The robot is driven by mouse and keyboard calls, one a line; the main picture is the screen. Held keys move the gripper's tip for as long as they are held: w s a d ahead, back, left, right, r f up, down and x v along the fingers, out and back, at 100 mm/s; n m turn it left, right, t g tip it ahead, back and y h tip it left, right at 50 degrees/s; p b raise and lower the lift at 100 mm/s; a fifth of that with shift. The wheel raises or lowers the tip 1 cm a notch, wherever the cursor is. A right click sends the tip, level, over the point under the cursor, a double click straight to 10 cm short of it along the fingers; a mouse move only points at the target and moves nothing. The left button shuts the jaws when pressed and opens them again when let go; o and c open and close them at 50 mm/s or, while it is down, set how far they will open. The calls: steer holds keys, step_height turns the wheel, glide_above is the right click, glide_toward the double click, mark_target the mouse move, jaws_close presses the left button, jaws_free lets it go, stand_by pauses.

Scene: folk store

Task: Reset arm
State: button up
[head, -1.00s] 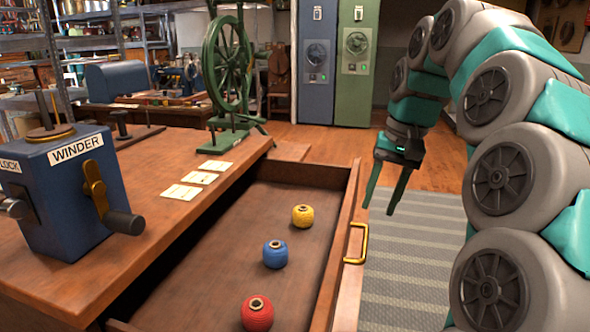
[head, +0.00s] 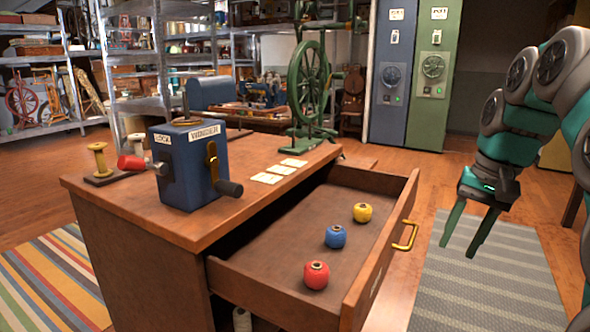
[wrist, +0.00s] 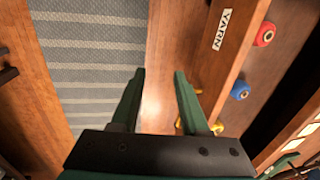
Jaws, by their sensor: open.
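My gripper (head: 466,233) is open and empty. It hangs with its fingers down over the grey striped mat, to the right of the open drawer (head: 296,257). In the wrist view its two green fingers (wrist: 158,82) are apart with nothing between them but floor and mat. The drawer holds a red yarn ball (head: 316,275), a blue yarn ball (head: 335,236) and a yellow yarn ball (head: 362,212). The drawer has a brass handle (head: 405,236). In the wrist view the drawer front bears a "YARN" label (wrist: 222,29).
A blue winder (head: 187,170) with a crank, several pale cards (head: 280,171) and a green spinning wheel (head: 309,85) stand on the wooden cabinet. Blue (head: 391,70) and green (head: 434,65) lockers stand behind. The grey mat (head: 490,275) is clear.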

steer(key=s+a+f+n+g+h, duration=0.15)
steer(key=s+a+f+n, duration=0.25)
steer(key=s+a+f, duration=0.6)
steer(key=s+a+f+n+g, duration=0.1)
steer(key=s+a+f, duration=0.2)
steer(key=s+f, duration=0.8)
steer(key=s, duration=0.4)
steer(key=shift+s+a+f+n, duration=0.15)
steer(key=shift+a+f+n, duration=0.15)
steer(key=shift+a+f, duration=0.05)
